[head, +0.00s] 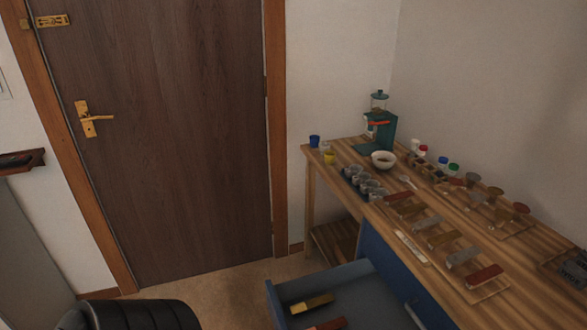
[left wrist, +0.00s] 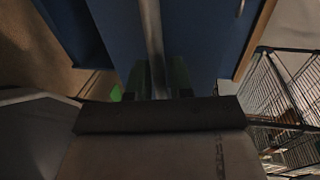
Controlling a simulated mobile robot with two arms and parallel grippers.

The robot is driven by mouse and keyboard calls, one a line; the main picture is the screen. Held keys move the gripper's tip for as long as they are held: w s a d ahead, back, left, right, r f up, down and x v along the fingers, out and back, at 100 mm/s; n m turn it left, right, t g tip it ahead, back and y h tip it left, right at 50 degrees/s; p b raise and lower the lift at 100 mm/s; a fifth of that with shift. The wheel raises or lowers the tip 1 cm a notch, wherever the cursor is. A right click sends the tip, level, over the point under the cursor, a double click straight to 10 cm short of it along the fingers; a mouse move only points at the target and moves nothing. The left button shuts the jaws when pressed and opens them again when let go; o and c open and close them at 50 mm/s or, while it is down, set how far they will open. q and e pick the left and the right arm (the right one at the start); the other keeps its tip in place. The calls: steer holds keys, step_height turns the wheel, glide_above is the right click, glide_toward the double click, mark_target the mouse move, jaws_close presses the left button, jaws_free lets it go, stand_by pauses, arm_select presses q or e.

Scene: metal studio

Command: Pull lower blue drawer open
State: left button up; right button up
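A blue drawer (head: 279,306) stands pulled out from the wooden table at the bottom of the head view. Brass-coloured and reddish-brown blocks lie inside it. I cannot tell whether it is the lower one. More blue front (head: 398,282) with a small handle shows to its right. In the left wrist view, the green fingers of my left gripper (left wrist: 159,79) stand apart at a long grey bar or edge (left wrist: 152,35) beside a blue panel (left wrist: 200,35). Whether they press on it is unclear. A silver handle (left wrist: 240,8) shows on that panel. My right gripper is in no view.
The wooden table (head: 335,152) carries a teal grinder (head: 381,130), a white bowl (head: 383,159), cups and rows of sample blocks. A black seat (head: 128,314) is at the lower left. A closed brown door (head: 165,130) stands behind. A wire rack (left wrist: 285,100) is right in the wrist view.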

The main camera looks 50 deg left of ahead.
arm_select(q)
steer(key=shift+o, duration=1)
steer(key=v, duration=1.1)
steer(key=shift+b, duration=0.3)
steer(key=shift+w+f, duration=0.1)
steer(key=shift+f, duration=0.05)
